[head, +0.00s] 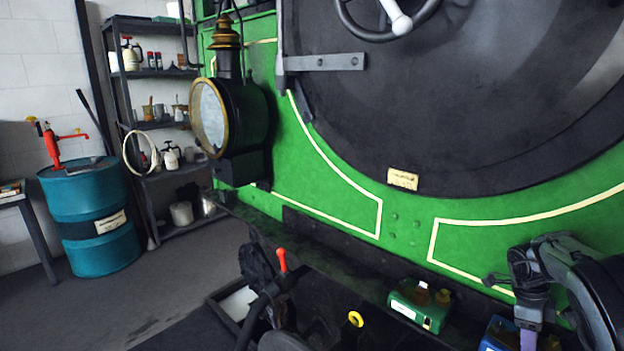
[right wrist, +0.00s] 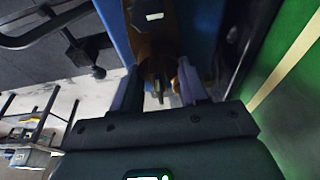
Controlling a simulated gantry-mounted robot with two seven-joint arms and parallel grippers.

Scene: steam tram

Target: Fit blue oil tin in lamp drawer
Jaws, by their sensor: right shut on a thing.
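The blue oil tin (head: 494,336) shows at the bottom right of the head view, partly cut off by the frame edge. My right gripper (head: 529,338) comes down over it from the right. In the right wrist view my right gripper (right wrist: 160,88) is shut, its fingers on either side of a brownish top part; blue surfaces of the tin (right wrist: 203,35) lie beyond. I cannot tell whether the tin is resting or lifted. My left gripper is not in view. I cannot make out a lamp drawer in either view.
A round lamp (head: 211,117) hangs on the green locomotive front (head: 320,180). A red-handled black hose (head: 282,262) stands below. A blue drum (head: 90,215) and shelves are far left.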

